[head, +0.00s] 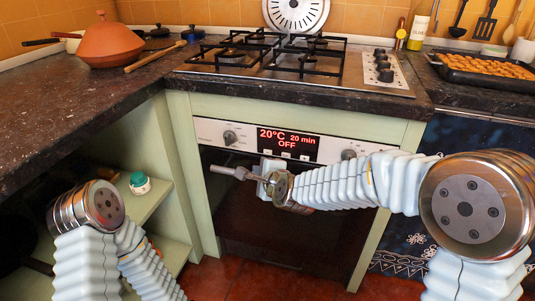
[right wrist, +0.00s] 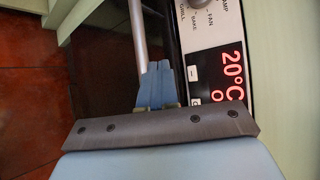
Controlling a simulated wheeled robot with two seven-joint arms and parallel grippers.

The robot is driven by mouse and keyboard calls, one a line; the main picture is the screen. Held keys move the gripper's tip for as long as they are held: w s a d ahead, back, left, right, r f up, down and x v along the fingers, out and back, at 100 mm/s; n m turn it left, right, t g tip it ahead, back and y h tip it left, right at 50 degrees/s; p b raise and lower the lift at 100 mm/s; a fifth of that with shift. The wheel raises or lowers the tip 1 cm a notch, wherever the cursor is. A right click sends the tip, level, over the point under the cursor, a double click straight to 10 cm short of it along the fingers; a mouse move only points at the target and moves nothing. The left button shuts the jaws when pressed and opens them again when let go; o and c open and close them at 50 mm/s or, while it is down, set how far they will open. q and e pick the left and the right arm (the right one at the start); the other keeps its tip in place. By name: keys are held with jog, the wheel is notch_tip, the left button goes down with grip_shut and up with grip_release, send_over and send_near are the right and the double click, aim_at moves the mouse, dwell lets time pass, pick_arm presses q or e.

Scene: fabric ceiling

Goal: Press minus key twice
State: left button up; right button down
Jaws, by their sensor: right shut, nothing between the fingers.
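The oven's red display (head: 287,142) reads 20°C, 20 min and OFF. Small pale keys sit along its lower edge. In the right wrist view, the minus key (right wrist: 193,73) is a small white square with a dash, beside the display's large red digits (right wrist: 232,75). My right gripper (head: 270,165) is in front of the oven just below the display and hides part of the oven handle. In the right wrist view its pale blue fingers (right wrist: 157,72) are together and empty, left of the minus key and apart from it. My left gripper is out of view.
The oven handle (head: 226,171) runs across the door by my right gripper; it also shows in the right wrist view (right wrist: 137,35). Knobs (head: 230,137) flank the display. The dark countertop (head: 110,95) overhangs the panel. Open shelves (head: 150,202) stand at the left.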

jog(key=shift+w+d+b, duration=0.2)
jog(key=shift+w+d, duration=0.05)
jog(key=shift+w, duration=0.6)
jog(key=shift+w+d+b, duration=0.2)
jog(key=shift+w+d, duration=0.1)
jog(key=shift+w, duration=0.6)
jog(key=shift+w+d+b, duration=0.2)
jog(key=shift+w+d, duration=0.05)
jog(key=shift+w, duration=0.6)
jog(key=shift+w+d, duration=0.15)
jog(key=shift+w, duration=0.25)
jog(key=shift+w+d+b, duration=0.15)
jog(key=shift+w+b, duration=0.2)
jog(key=shift+w, duration=0.1)
dwell(0.5)
jog(key=shift+s, duration=0.15)
dwell(0.3)
jog(key=shift+s+a, duration=0.2)
jog(key=shift+s, duration=0.5)
jog(key=shift+s+a+p, duration=0.1)
jog(key=shift+s+a, duration=0.2)
jog(key=shift+s, duration=0.5)
jog(key=shift+s+a+p, duration=0.1)
jog(key=shift+s+a, duration=0.15)
jog(key=shift+s, duration=0.55)
jog(key=shift+s+a+p, duration=0.1)
jog(key=shift+s+a, duration=0.2)
jog(key=shift+s, duration=0.5)
